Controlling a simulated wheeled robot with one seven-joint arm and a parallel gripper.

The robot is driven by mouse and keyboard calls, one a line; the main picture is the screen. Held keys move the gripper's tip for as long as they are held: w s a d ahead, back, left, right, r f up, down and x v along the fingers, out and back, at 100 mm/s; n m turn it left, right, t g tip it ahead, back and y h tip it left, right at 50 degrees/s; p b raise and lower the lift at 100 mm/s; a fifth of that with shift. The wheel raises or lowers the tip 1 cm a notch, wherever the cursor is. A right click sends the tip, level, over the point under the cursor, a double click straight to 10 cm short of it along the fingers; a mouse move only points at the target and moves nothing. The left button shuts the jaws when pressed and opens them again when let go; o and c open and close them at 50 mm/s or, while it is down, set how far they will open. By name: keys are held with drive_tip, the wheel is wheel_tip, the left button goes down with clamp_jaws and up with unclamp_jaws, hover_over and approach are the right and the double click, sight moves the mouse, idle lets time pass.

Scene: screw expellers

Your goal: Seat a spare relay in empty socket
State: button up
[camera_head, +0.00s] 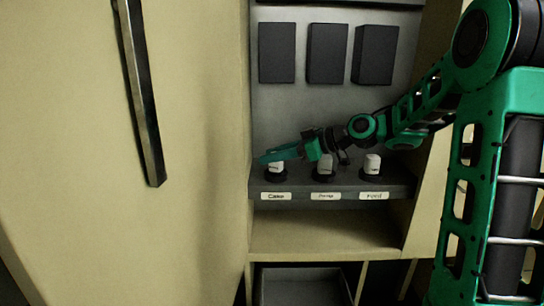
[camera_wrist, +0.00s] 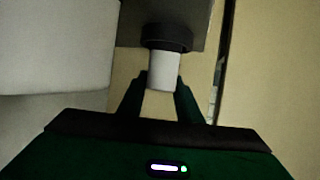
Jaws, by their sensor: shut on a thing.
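A dark ledge (camera_head: 335,187) carries three round black bases in a row, with labels below them; the left label (camera_head: 276,196) reads "Cake". A white relay (camera_head: 275,165) stands upright at the left base (camera_head: 275,178). My gripper (camera_head: 270,158) reaches in from the right and is shut on this relay. In the wrist view the white relay (camera_wrist: 164,72) lies between my two fingers, with its end against a dark round base (camera_wrist: 167,37). I cannot tell how deep it sits. Two more white relays stand at the middle (camera_head: 325,165) and right (camera_head: 372,164) bases, the middle one partly behind my wrist.
Several dark blocks (camera_head: 327,53) are fixed to the back panel above. A large beige door (camera_head: 200,130) with a long dark handle (camera_head: 143,100) stands at the left. An empty shelf (camera_head: 325,232) and an open grey bin (camera_head: 302,287) are below the ledge.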

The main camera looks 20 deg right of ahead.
drive_tip(key=shift+f, duration=0.3)
drive_tip(key=o, duration=0.8)
drive_tip(key=shift+d, duration=0.1)
drive_tip(key=v, duration=1.1)
drive_tip(key=shift+s, duration=0.15)
idle(0.6)
